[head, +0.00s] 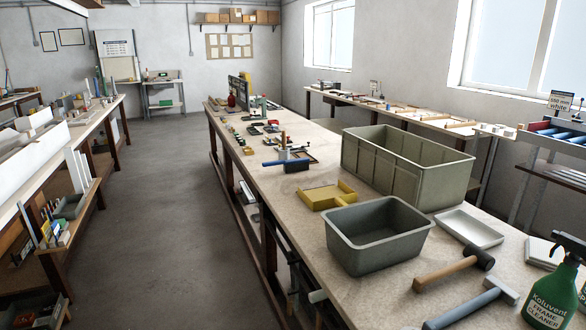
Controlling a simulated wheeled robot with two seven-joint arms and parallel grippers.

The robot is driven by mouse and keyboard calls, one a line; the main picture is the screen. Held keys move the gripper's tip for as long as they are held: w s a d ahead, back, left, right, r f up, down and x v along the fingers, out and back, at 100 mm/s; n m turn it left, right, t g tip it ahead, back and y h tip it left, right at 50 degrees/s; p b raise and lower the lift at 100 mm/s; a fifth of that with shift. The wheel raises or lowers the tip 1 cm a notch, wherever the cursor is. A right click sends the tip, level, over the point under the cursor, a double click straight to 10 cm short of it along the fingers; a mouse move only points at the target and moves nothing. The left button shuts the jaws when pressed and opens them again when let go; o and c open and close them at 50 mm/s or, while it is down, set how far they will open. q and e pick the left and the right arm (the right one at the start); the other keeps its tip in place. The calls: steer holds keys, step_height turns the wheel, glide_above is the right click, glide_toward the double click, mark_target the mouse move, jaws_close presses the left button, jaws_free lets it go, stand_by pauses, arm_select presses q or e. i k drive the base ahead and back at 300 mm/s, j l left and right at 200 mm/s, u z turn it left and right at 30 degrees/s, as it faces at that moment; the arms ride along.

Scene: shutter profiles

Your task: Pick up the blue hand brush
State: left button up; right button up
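The blue hand brush (285,161) appears to be the blue-handled piece with a dark block under its right end, lying on the long central workbench (350,283). Its handle points left, toward the bench's left edge. It lies behind a yellow dustpan (318,198). Small dark tools lie close behind it, and some overlap it in the picture, so its exact outline is hard to tell. Neither of my grippers is in view.
A large grey-green crate (375,167), a smaller grey tub (350,225) and a white tray (468,226) stand right of the dustpan. Mallets (442,271) and a green spray bottle (553,290) are at the front right. The floor aisle (160,210) left of the bench is clear.

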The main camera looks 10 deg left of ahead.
mark_target(295, 165)
steer(key=k, duration=0.5)
steer(key=k+z, duration=0.15)
steer(key=z, duration=3.4)
steer(key=k+j+z, duration=0.2)
steer(key=z, duration=0.25)
steer(key=k+j+z, duration=0.2)
steer(key=z, duration=0.3)
steer(key=k+j+z, duration=0.1)
steer(key=k+z, duration=0.15)
steer(key=z, duration=0.2)
steer(key=k+z, duration=0.1)
steer(key=k, duration=2.4)
steer(key=k+l+z, duration=0.15)
steer(key=k, duration=1.1)
steer(key=k+u, duration=0.1)
steer(key=u, duration=0.3)
steer(key=k+u, duration=0.1)
steer(key=u, duration=0.35)
steer(key=j+u, duration=0.15)
steer(key=u, duration=0.25)
steer(key=k+j+u, duration=0.1)
steer(key=u, duration=0.3)
